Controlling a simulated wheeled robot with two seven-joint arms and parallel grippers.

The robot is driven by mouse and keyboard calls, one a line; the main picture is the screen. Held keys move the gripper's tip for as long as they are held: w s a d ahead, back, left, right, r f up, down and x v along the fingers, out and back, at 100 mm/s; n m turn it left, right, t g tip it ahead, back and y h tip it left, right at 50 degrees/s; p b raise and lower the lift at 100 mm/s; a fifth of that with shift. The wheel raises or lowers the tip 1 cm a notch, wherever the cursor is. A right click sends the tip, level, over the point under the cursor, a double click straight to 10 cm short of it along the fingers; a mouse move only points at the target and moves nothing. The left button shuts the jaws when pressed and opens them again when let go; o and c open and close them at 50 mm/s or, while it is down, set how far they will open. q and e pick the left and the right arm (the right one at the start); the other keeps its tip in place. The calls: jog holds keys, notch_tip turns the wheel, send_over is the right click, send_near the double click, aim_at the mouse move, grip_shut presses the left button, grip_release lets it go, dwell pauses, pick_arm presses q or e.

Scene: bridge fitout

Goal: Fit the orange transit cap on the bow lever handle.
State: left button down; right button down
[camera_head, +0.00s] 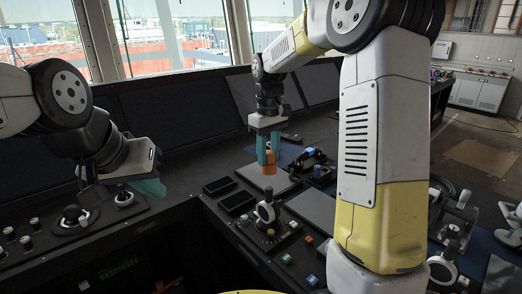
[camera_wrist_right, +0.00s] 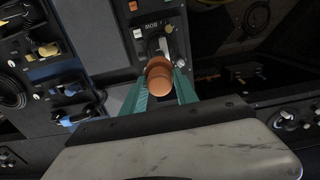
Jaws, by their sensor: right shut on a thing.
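The orange transit cap (camera_head: 269,163) is between the teal fingers of my right gripper (camera_head: 268,152), which is shut on it. A label beside that lever seems to read BOW upside down. My left gripper (camera_head: 150,186) is over the left console, seen from the side; its finger gap is unclear.
Two dark trays (camera_head: 228,192) lie just left of the lever. Coloured buttons (camera_head: 287,258) line the console near the lever.

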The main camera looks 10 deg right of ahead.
jog(key=shift+f, duration=0.1)
send_over(268, 187)
jog(key=shift+f, duration=2.3)
jog(key=shift+f, duration=0.2)
jog(key=shift+f, duration=1.15)
jog(key=shift+f, duration=0.2)
jog(key=shift+f, duration=0.55)
